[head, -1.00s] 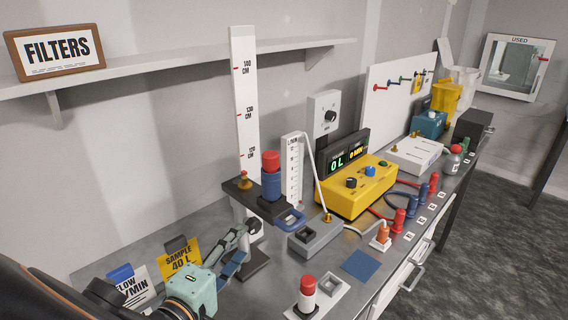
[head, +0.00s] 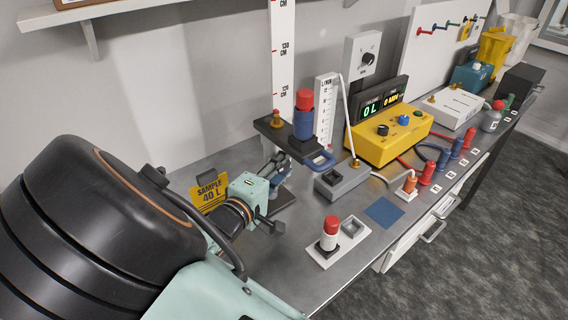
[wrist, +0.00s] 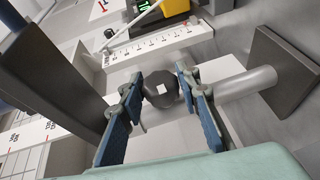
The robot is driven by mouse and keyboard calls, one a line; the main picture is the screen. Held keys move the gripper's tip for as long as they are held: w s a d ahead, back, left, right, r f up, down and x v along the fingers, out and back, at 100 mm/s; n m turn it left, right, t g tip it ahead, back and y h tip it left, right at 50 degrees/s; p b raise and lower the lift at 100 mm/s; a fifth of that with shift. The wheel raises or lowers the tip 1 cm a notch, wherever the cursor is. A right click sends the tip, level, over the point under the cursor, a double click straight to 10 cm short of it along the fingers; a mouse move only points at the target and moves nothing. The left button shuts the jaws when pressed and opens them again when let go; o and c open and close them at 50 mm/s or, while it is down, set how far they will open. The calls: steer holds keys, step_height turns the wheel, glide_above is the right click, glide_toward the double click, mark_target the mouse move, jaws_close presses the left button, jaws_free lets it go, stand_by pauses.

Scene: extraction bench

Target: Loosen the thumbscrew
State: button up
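The thumbscrew (wrist: 160,89) is a dark round knob with a small pale square at its centre, in the wrist view. My gripper (wrist: 158,80) is open, with one blue-padded finger on each side of the knob; contact cannot be made out. In the head view my gripper (head: 276,166) is at the stand, below its dark platform (head: 270,128), and the knob is hidden there. The platform carries a blue cylinder with a red top (head: 303,114) and a brass fitting (head: 276,118). A grey post (wrist: 248,84) and dark base (wrist: 284,62) show in the wrist view.
A tall white height scale (head: 283,62) rises behind the platform. A grey box (head: 341,182), a yellow meter (head: 385,131) and a red-topped white cylinder (head: 330,232) stand to the right. A yellow sample card (head: 208,191) is left of my gripper.

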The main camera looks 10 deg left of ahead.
steer(key=c, duration=0.6)
steer(key=t+b, duration=0.1)
steer(key=b, duration=0.2)
steer(key=shift+f+n+h, duration=0.3)
steer(key=shift+f, duration=0.05)
steer(key=shift+c, duration=0.2)
steer(key=n+t+b, duration=0.1)
steer(key=t+b, duration=0.1)
steer(key=b, duration=0.2)
steer(key=shift+t+h, duration=0.3)
steer(key=shift+h, duration=0.1)
steer(key=shift+r+n+t+b, duration=0.25)
steer(key=shift+n+t+b, duration=0.35)
steer(key=shift+t+b, duration=0.3)
steer(key=o, duration=1.2)
steer(key=shift+r, duration=0.1)
